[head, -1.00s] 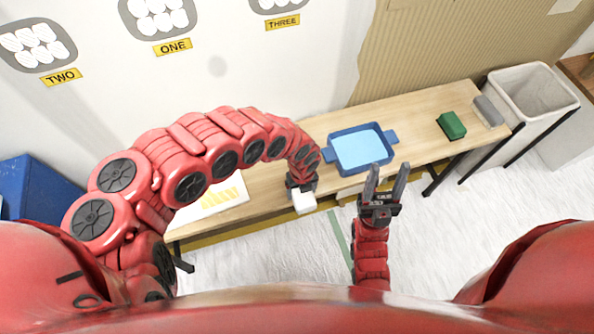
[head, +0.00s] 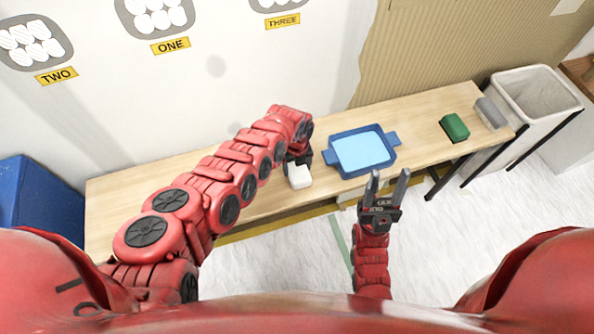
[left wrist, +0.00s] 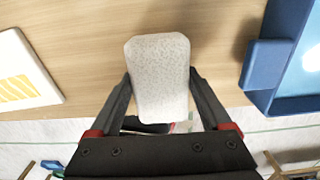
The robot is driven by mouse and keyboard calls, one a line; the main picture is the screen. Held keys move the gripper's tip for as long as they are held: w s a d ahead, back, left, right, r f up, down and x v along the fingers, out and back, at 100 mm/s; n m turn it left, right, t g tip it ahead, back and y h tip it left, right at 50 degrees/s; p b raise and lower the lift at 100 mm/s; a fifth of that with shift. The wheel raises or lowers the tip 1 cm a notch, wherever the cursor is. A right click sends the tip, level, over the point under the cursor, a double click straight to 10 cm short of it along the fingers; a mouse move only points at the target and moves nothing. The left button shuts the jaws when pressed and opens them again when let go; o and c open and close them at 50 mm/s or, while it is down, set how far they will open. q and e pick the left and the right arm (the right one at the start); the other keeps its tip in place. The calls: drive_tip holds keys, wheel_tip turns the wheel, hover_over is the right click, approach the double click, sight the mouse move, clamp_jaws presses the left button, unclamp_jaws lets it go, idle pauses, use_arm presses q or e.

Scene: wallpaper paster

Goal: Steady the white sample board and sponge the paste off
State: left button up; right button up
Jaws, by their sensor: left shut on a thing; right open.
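My left gripper (head: 297,163) is shut on a white speckled sponge (head: 299,177), held over the table left of the blue tray. The sponge fills the space between the fingers in the left wrist view (left wrist: 160,78). The white sample board (left wrist: 42,92), with yellow paste stripes (left wrist: 15,88), lies on the table at the left of the left wrist view, apart from the sponge. My left arm hides the board in the head view. My right gripper (head: 387,190) is open and empty, in front of the table's near edge below the tray.
A blue tray (head: 333,158) with light blue content stands mid-table, close to the right of the sponge. A green block (head: 454,127) and a grey block (head: 490,112) lie at the table's right end. A white bin (head: 535,95) stands beyond. The table's far left is bare.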

sight(295, 168)
use_arm(q)
drive_tip(key=shift+f, duration=0.8)
drive_tip(key=shift+b, duration=0.3)
drive_tip(key=shift+f, duration=0.15)
drive_tip(key=o, duration=1.2)
drive_tip(key=shift+f, duration=0.1)
drive_tip(key=shift+r, duration=0.35)
drive_tip(key=r, duration=0.1)
drive_tip(key=r+p, duration=0.1)
drive_tip(key=r, duration=0.1)
drive_tip(key=r+p, duration=0.1)
drive_tip(key=r, duration=0.1)
drive_tip(key=shift+s+a, duration=0.15)
drive_tip(key=shift+a, duration=0.15)
wheel_tip(295, 168, up, 12)
drive_tip(key=shift+s+d+f, duration=0.1)
